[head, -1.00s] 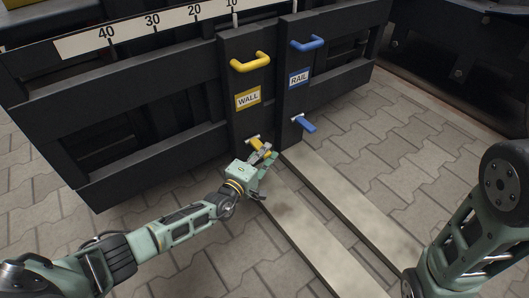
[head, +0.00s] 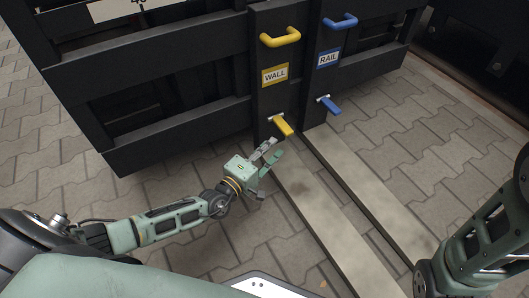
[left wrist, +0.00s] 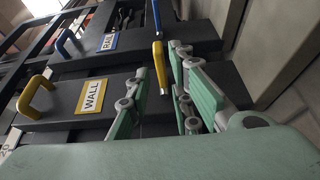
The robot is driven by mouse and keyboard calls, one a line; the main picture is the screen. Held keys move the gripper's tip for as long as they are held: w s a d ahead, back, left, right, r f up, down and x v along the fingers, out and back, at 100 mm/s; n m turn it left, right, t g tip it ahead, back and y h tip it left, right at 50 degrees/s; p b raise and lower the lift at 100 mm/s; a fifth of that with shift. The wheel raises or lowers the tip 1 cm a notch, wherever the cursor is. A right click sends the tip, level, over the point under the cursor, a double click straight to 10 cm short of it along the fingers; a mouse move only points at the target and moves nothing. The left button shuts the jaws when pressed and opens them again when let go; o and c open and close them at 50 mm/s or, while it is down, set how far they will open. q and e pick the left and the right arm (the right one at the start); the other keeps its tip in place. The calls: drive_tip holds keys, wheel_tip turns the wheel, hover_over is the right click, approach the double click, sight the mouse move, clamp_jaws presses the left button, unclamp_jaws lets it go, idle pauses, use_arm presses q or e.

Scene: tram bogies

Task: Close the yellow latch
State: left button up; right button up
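The yellow latch (head: 283,126) is a short lever low on the dark post with the WALL label (head: 275,75). It sticks out from its pale mount and slants down to the right. My left gripper (head: 275,151) is open and empty just below the latch in the head view, with a small gap between them in the picture. In the left wrist view the yellow latch (left wrist: 159,68) shows beyond and between the spread fingers; I cannot tell how deep it lies. My right gripper is not in view.
A fixed yellow handle (head: 281,38) is above the WALL label. Beside it, the RAIL post carries a blue handle (head: 341,21) and a blue latch (head: 330,105). Two pale beams (head: 318,205) run along the paved floor from the posts.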

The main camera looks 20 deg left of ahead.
use_arm(q)
drive_tip(key=v, duration=0.2)
drive_tip(key=shift+s+a, duration=0.1)
drive_tip(key=shift+s, duration=0.2)
